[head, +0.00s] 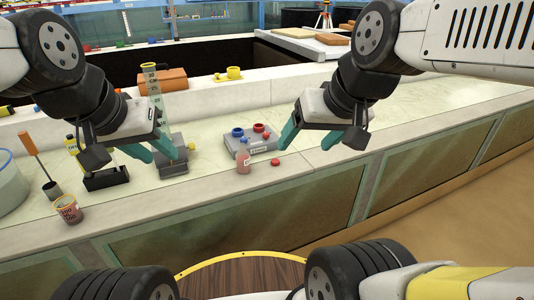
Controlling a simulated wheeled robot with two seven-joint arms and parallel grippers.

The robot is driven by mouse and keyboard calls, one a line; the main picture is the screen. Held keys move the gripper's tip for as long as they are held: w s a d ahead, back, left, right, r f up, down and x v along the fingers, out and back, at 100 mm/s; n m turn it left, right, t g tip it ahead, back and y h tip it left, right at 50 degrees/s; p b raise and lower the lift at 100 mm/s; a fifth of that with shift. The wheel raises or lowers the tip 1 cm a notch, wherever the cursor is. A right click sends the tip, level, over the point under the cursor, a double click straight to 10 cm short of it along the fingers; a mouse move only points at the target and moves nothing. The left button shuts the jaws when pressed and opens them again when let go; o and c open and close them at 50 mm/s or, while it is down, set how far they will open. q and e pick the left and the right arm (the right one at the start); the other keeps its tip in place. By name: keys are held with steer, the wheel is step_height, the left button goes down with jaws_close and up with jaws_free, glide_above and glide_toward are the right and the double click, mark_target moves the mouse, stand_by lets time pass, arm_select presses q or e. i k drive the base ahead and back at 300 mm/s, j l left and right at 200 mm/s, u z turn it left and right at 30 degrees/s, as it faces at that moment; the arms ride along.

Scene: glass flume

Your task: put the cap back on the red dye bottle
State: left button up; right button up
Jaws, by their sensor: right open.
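The red dye bottle (243,157) is a small pinkish bottle with a pale label. It stands upright and uncapped near the front edge of the pale counter. A small red cap (275,162) lies on the counter just right of it, apart from the bottle. My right gripper (305,142) has teal fingers spread apart and empty, above and to the right of the cap. My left gripper (160,155) is well left of the bottle, its teal fingers apart with nothing seen between them, in front of a grey block.
A grey unit (250,143) with a blue ring and red parts sits just behind the bottle. A tall graduated cylinder (153,82) stands behind my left gripper. The counter right of my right gripper is clear.

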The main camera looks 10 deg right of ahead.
mark_target(243, 158)
steer(key=i+l, duration=0.7)
steer(key=i, duration=0.2)
steer(key=z, duration=0.05)
